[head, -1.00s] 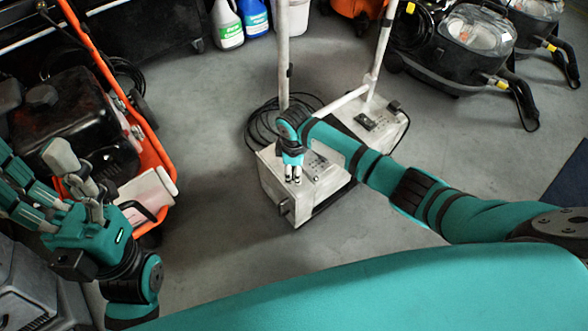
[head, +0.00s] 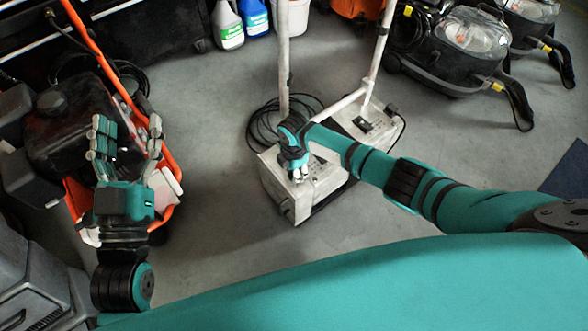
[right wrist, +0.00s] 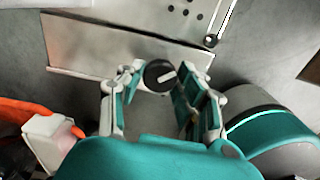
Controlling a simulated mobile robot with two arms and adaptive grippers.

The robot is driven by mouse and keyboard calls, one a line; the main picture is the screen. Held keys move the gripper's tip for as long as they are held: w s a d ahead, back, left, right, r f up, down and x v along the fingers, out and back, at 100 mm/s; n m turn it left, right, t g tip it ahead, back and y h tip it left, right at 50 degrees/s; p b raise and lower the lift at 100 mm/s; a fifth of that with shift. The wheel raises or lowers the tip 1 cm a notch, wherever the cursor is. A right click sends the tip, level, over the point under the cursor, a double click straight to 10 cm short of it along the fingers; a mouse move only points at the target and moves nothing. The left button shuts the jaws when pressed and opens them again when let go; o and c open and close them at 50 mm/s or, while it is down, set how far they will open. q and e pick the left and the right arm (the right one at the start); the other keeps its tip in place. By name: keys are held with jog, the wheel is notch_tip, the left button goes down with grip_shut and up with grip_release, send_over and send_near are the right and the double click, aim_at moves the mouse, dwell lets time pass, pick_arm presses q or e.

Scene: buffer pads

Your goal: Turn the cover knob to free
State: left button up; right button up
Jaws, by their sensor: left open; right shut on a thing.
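The cover knob (right wrist: 160,75) is round and black with a white pointer bar, and shows in the right wrist view at the edge of a pale metal machine (right wrist: 110,52). My right gripper (right wrist: 168,84) is shut on the knob, with its fingers on either side of it. In the head view the worn white machine (head: 328,178) stands on the floor in the middle. There my right gripper (head: 299,172) is over its left end, and its fingers hide the grip. My left gripper (head: 126,145) is open and empty at the left, fingers pointing up, well away from the machine.
An orange-framed engine machine (head: 70,135) is behind my left gripper. A black cable (head: 262,125) lies coiled behind the white machine. Vacuum-like machines (head: 450,55) stand at the back right, and bottles (head: 228,28) at the back.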

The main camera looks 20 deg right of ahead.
jog(key=shift+n, duration=1)
jog(key=n, duration=0.2)
jog(key=shift+n, duration=0.3)
jog(key=n, duration=0.3)
pick_arm(q)
jog(key=shift+w+a+f+g, duration=0.1)
jog(key=shift+w+f+g, duration=0.1)
jog(key=shift+f+g, duration=0.5)
pick_arm(e)
jog(key=shift+n, duration=0.9)
jog(key=o, duration=1.2)
jog(key=shift+c, duration=0.2)
jog(key=shift+r, duration=0.1)
notch_tip(320, 180, up, 12)
